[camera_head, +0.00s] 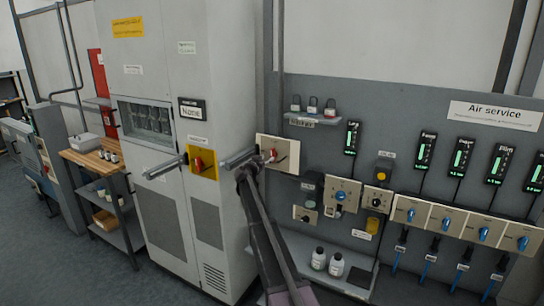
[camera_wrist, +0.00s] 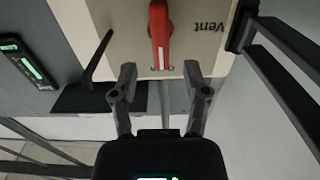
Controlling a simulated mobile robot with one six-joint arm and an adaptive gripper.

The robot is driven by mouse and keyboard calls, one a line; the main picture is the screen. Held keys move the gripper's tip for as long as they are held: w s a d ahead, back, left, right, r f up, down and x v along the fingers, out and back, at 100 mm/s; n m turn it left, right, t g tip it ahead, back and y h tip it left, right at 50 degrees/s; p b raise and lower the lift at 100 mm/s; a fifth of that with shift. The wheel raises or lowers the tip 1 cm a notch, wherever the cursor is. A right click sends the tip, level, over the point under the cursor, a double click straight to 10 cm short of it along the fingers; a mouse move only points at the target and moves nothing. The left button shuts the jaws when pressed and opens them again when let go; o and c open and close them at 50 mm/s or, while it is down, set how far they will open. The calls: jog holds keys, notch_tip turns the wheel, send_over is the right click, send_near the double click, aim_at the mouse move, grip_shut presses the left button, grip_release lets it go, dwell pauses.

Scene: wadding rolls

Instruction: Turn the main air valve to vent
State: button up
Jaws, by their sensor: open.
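The main air valve is a red lever handle (camera_wrist: 160,32) on a beige plate (camera_wrist: 125,40), with the word "Vent" upside down beside it in the wrist view. In the head view the plate (camera_head: 289,150) stands at the right edge of the grey cabinet, and the red handle (camera_head: 270,155) is partly hidden by my arm. My gripper (camera_wrist: 160,76) is open, with one fingertip on either side of the line of the handle. The handle's near end lies at about the fingertips, and I see no contact. My gripper (camera_head: 256,163) is small and dark in the head view.
A similar red handle on a yellow plate (camera_head: 203,165) is on the grey cabinet (camera_head: 170,225) to the left. The Air service panel (camera_head: 400,100) to the right carries displays and blue knobs. A black bar (camera_wrist: 97,55) projects near the valve.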

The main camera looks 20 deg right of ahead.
aim_at(271, 155)
jog(key=shift+x, duration=2.75)
grip_shut()
